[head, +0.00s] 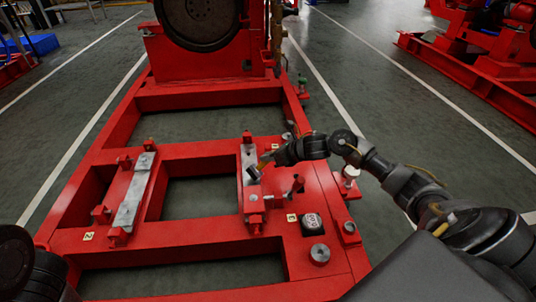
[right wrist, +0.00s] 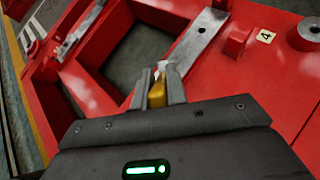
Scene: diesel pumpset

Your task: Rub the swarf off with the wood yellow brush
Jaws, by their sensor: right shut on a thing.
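My right gripper (head: 269,158) is shut on the yellow wood brush (right wrist: 157,95), whose yellow part shows between the two fingers in the right wrist view. In the head view a small bit of the brush (head: 262,165) shows at the fingertips. The gripper is over the right-hand grey metal strip (head: 249,157) on the red frame (head: 180,96). This strip also shows in the right wrist view (right wrist: 200,38), beyond the fingers. I cannot make out the swarf clearly, nor tell whether the brush touches the strip. My left gripper is not in view.
A second grey strip (head: 133,194) lies on the frame to the left. Red clamp posts (head: 298,184) stand near the right strip. A dark box (head: 312,223) and a round grey part (head: 319,253) sit at the front right. A large wheel (head: 199,14) stands at the back.

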